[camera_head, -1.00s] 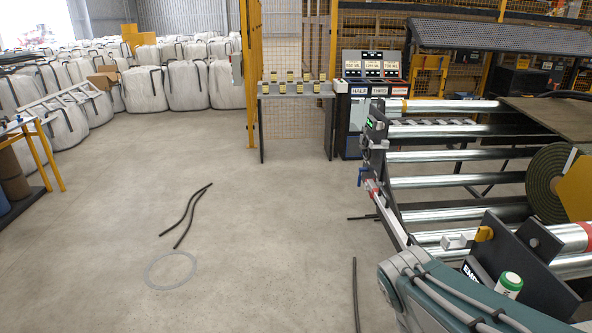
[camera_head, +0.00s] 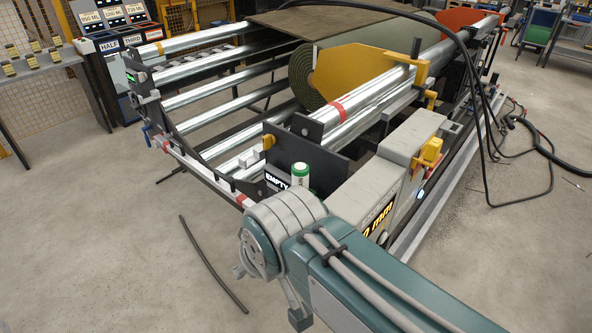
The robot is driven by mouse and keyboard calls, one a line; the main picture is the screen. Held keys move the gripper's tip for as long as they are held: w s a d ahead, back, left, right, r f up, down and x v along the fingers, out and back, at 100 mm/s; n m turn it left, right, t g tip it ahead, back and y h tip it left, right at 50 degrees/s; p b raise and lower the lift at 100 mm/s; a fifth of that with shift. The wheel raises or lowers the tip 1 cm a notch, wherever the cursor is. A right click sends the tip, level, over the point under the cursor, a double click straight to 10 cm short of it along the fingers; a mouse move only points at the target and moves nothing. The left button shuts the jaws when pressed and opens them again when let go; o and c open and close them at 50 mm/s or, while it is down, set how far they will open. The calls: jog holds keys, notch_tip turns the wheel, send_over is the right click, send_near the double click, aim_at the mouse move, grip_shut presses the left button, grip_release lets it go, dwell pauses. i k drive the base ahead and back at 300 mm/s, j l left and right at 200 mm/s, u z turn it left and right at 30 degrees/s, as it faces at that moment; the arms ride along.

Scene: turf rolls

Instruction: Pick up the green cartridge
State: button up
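A small white cylinder with a green cap (camera_head: 300,175), which looks like the green cartridge, stands upright at the roller machine's near end. It is beside a dark plate and a label reading "EMPTY" (camera_head: 277,181). Its lower part is hidden behind my arm. My teal and grey arm reaches across the lower right, with its rounded joint close below the cartridge in the picture. My gripper is out of view, so I cannot see whether it is open or shut.
The roller machine (camera_head: 205,97) carries a turf roll (camera_head: 305,80) with a yellow end plate (camera_head: 350,72). A grey box unit (camera_head: 410,138) stands right of the cartridge. Bins labelled HALF and THIRD (camera_head: 122,42) are at upper left. Black hoses (camera_head: 485,130) hang at right. Floor at lower left is mostly clear.

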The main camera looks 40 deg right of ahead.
aim_at(300, 170)
jog(key=z, duration=1)
jog(key=i+j+u, duration=0.45)
jog(key=u, duration=0.2)
